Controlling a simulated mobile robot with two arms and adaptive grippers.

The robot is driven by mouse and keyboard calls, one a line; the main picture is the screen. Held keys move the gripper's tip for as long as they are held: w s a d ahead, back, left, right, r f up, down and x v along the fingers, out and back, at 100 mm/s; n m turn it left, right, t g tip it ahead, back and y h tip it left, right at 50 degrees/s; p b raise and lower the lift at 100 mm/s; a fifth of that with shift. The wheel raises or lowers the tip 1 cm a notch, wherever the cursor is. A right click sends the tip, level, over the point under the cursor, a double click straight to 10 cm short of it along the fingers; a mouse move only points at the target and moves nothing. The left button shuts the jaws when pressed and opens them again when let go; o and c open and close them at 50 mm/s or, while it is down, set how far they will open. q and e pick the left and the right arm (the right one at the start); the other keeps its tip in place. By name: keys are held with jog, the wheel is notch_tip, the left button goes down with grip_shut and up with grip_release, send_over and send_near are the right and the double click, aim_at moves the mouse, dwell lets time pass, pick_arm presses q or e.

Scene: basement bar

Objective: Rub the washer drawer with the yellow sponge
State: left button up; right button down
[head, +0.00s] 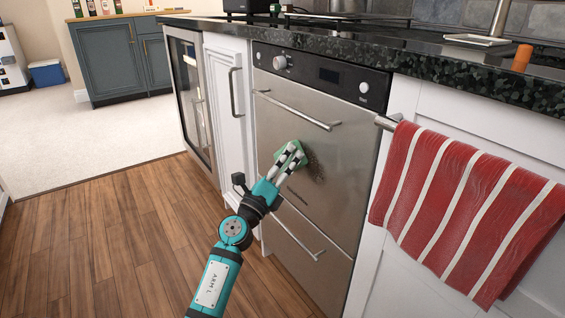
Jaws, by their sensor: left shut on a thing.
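The washer drawer (268,118) is a brushed steel front with a long bar handle across its top, and it is shut. A dark brown smudge (315,170) marks its lower middle. My left gripper (291,157) is shut on a small pad (279,151) at the drawer front, just left of the smudge. The visible part of the pad looks green; I see no yellow on it, and the fingers hide much of it. It appears to be against the steel, but contact is hard to tell. My right gripper is out of view.
A second steel drawer (290,245) with a bar handle lies below. A red striped towel (465,210) hangs from a rail at right. The dark stone countertop (420,62) overhangs above. Wooden floor (110,245) is clear at left.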

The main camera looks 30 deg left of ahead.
pick_arm(q)
jog(key=shift+w+d, duration=0.1)
jog(key=shift+w, duration=0.1)
